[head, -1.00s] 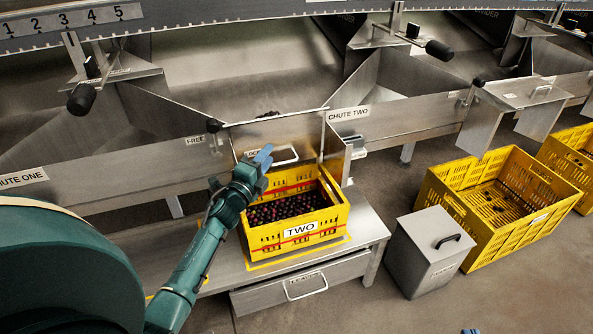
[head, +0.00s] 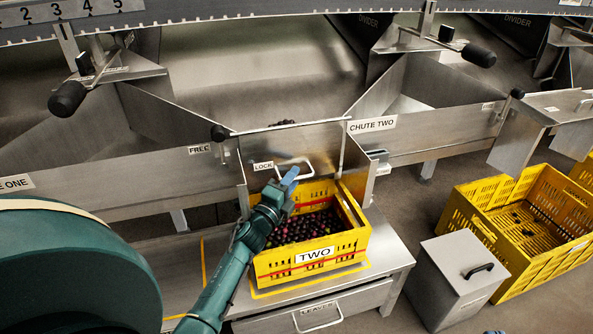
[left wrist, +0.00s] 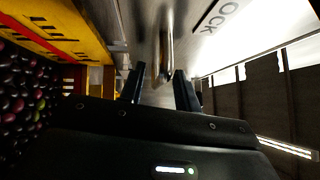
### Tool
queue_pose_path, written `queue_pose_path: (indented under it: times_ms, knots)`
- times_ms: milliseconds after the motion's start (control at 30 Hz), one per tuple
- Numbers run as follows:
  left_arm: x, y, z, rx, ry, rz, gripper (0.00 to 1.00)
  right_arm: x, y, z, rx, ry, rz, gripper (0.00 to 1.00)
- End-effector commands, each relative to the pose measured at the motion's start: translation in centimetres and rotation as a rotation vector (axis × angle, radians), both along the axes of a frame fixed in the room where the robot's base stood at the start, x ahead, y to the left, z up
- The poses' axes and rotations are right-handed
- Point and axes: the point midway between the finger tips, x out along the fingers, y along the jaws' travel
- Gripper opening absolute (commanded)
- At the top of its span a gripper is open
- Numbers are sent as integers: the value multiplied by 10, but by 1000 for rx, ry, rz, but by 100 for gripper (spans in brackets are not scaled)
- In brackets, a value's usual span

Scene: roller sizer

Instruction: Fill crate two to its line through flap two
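Crate two (head: 312,256), yellow with a red line, stands on a metal bench under chute two. Dark fruit (head: 305,228) lies in it; the fruit also shows in the left wrist view (left wrist: 22,95). Flap two (head: 318,142) is a metal plate across the chute mouth with a bar handle (head: 296,170) and a LOCK label. My left gripper (head: 289,177) is at this handle, above the crate's back left. In the left wrist view its fingers (left wrist: 160,90) are apart, with the handle (left wrist: 164,58) ahead between them; contact is unclear. A small blue tip (head: 495,332) at the bottom edge may be my right gripper.
A lidded grey bin (head: 455,285) and an emptier yellow crate (head: 470,222) stand on the floor to the right. A LEAVES drawer (head: 318,318) is under the bench. A black-knobbed lever (head: 68,98) juts out at left.

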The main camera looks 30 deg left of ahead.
Motion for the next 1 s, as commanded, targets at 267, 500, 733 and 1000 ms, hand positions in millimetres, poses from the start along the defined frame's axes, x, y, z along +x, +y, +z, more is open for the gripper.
queue_pose_path:
  times_ms: [267, 500, 733, 1000]
  knots:
    - [0, -3, 2, 0, 0, 2, 33, 0, 0, 0, -6, 0, -1, 0]
    - [0, -3, 2, 0, -1, 2, 29, 0, 0, -1, -6, 1, -2, 0]
    - [0, -3, 2, 0, 0, 2, 10, 0, -1, -1, -5, 2, -2, 0]
    - [0, -2, 2, 0, -1, 2, 0, 0, -1, -1, -5, 2, -2, 0]
